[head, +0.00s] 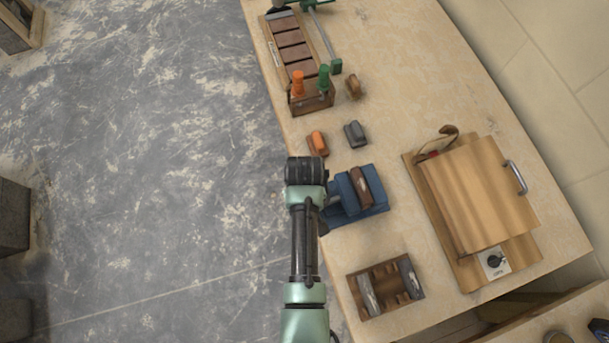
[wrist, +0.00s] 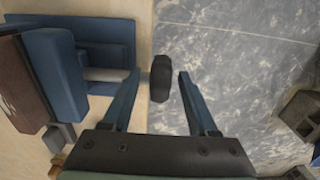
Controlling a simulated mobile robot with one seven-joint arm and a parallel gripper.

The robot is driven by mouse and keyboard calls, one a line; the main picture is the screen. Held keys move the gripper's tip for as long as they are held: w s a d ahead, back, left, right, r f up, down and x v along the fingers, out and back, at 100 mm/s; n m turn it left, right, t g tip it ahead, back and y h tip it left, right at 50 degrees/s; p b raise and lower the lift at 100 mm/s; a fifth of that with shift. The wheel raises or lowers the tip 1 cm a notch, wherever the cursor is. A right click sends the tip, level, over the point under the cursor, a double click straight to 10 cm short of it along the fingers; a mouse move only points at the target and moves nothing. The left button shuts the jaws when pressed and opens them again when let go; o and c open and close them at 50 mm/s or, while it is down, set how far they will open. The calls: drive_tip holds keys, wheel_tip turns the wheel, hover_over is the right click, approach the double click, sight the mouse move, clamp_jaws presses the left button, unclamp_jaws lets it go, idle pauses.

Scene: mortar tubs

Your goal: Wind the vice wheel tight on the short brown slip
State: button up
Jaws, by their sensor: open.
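The blue vice (head: 345,208) stands on the bench at its left edge, with the brown slip (head: 361,185) lying between its jaws. In the wrist view the slip (wrist: 18,88) shows at the far left beside a blue jaw (wrist: 52,72); any gap there is unclear. The dark vice wheel (wrist: 160,80) sits at the end of a pale screw, out over the bench edge. My gripper (wrist: 159,74) is open, with one finger on each side of the wheel and visible space at both. In the head view my wrist hides the wheel and fingers.
A wooden tray with grey-sided pieces (head: 364,292) lies below the vice. An orange-topped block (head: 317,143) and a grey block (head: 354,133) lie above it. A wooden press-like board (head: 470,190) stands to the right. Open floor (head: 150,170) lies left of the bench.

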clamp_jaws()
idle(0.3)
drive_tip(key=shift+t, duration=0.3)
